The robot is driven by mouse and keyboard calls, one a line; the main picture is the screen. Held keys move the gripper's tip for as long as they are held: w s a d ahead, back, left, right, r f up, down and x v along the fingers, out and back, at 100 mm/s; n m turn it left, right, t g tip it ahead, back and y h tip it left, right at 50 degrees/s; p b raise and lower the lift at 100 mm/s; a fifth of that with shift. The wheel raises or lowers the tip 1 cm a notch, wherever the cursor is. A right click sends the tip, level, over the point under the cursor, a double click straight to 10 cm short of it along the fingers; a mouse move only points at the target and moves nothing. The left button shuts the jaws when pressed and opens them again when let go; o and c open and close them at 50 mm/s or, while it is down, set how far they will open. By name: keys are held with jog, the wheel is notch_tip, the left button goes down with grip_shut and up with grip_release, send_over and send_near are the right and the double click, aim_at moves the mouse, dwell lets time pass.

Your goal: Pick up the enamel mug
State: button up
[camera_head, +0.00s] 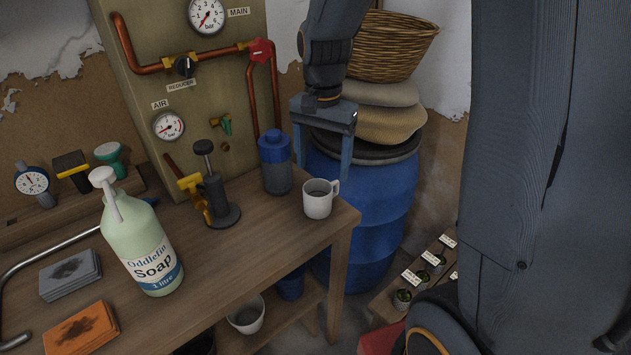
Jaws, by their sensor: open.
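The enamel mug (316,204) is white with a grey inside and stands upright near the right end of the wooden bench (245,278). Its handle points to the right. My gripper (323,172) is open and points down, with one finger on each side above and around the mug's upper area in the picture. I cannot tell how far the fingers are from the mug in depth. Nothing is held.
A blue-capped bottle (275,164) stands close left of the mug, then a dark plunger tool (216,200) and a soap bottle (142,241). Behind are a pipe panel (150,95) and a blue barrel (372,215). A white bowl (247,315) sits on the lower shelf.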

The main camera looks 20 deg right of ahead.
aim_at(319, 186)
jog(key=shift+w+a+f+p, duration=0.15)
jog(key=shift+f+p, duration=0.35)
jog(key=shift+f, duration=1.4)
jog(key=shift+w+a+f+p, duration=0.1)
jog(key=shift+f+p, duration=0.35)
jog(key=shift+f, duration=1.4)
